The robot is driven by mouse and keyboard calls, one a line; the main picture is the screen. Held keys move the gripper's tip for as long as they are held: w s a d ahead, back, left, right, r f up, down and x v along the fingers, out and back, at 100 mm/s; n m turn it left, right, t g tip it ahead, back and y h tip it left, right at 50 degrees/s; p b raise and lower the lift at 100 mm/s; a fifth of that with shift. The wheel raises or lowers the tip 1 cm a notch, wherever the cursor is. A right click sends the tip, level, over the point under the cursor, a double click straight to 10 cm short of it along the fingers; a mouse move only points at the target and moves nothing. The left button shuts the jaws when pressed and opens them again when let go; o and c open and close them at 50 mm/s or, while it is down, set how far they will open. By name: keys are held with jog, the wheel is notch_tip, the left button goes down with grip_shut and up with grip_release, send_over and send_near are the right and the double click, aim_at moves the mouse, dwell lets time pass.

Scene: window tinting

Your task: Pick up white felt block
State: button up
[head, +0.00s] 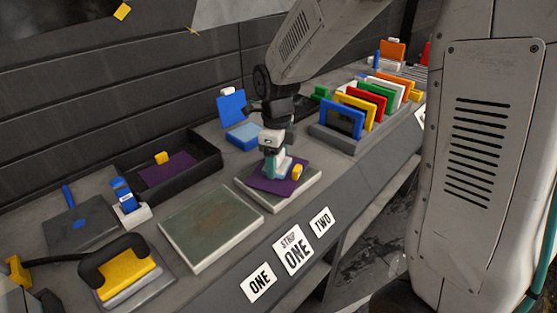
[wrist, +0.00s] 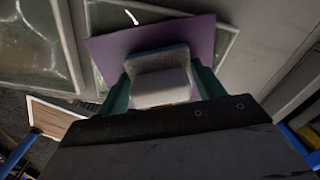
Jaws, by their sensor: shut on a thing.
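A white felt block (wrist: 163,75) shows in the wrist view between the two teal fingers of my gripper (wrist: 160,88). My gripper is shut on the block. In the head view my gripper (head: 276,170) is over a purple sheet (head: 262,183), and the block there is mostly hidden by the fingers. The purple sheet lies on the right-hand framed glass panel (head: 307,190) and also shows behind the block in the wrist view (wrist: 200,38). I cannot tell whether the block touches the sheet.
A yellow piece (head: 297,172) sits at the purple sheet's right side. An empty framed panel (head: 210,230) lies to the left. A black tray (head: 205,165) with another purple sheet is behind. A rack of coloured frames (head: 340,140) stands right. A yellow tool (head: 125,273) stands front left.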

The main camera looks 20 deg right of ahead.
jog(key=shift+r, duration=0.7)
jog(key=shift+s+r, duration=0.15)
jog(key=shift+r, duration=0.4)
jog(key=shift+s+r, duration=0.15)
jog(key=shift+r, duration=0.4)
jog(key=s+r, duration=0.1)
jog(key=s, duration=1.4)
jog(key=shift+s+d+r, duration=0.15)
jog(key=shift+s, duration=0.05)
